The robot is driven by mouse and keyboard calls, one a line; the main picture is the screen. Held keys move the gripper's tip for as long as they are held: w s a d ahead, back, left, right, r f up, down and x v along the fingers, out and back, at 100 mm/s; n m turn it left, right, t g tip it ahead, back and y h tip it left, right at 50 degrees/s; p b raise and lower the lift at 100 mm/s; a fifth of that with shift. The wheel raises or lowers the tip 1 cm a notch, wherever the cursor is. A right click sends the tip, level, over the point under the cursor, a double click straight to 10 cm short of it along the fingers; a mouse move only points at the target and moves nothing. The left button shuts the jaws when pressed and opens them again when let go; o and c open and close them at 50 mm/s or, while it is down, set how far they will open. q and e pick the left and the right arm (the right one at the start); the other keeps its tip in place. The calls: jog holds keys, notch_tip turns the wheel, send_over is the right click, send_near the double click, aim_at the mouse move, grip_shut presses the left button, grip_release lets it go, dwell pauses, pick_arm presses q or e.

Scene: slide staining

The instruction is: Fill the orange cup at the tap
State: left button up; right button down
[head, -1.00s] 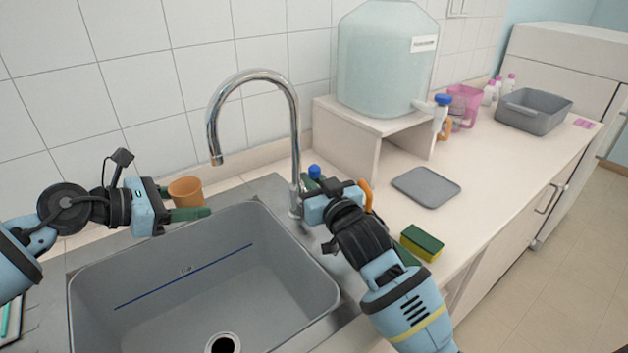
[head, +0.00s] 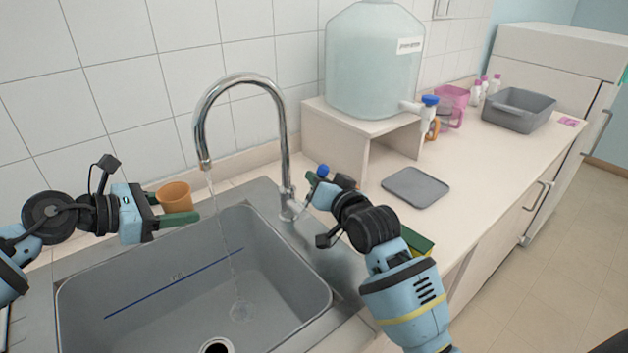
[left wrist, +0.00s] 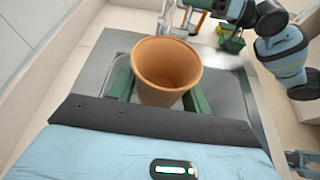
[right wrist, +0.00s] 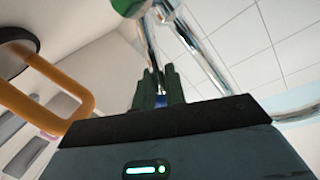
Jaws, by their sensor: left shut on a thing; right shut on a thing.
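The orange cup (head: 175,197) is upright between the fingers of my left gripper (head: 170,209), which is shut on it. In the left wrist view the cup (left wrist: 166,68) shows its open mouth, and no water is visible inside. The chrome tap (head: 284,130) arches over the sink, and a thin stream of water (head: 222,240) runs from its spout into the basin. The cup is left of the stream, apart from it. My right gripper (head: 318,184) is shut on the tap's handle (head: 323,171), which has a blue end; the fingers mostly hide it.
The grey sink (head: 310,285) has a drain at the front. A green and yellow sponge (head: 418,241) is partly behind my right arm. A grey tray (head: 415,187), a large water container (head: 372,70) on a stand and a grey bin (head: 518,109) occupy the counter.

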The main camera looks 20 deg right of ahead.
jog(key=shift+w+d+f+m, duration=0.1)
jog(key=shift+d+f+m, duration=0.1)
jog(key=shift+m, duration=0.1)
jog(key=c, duration=1.5)
grip_release()
jog(key=shift+r, duration=0.1)
jog(key=v, duration=1.2)
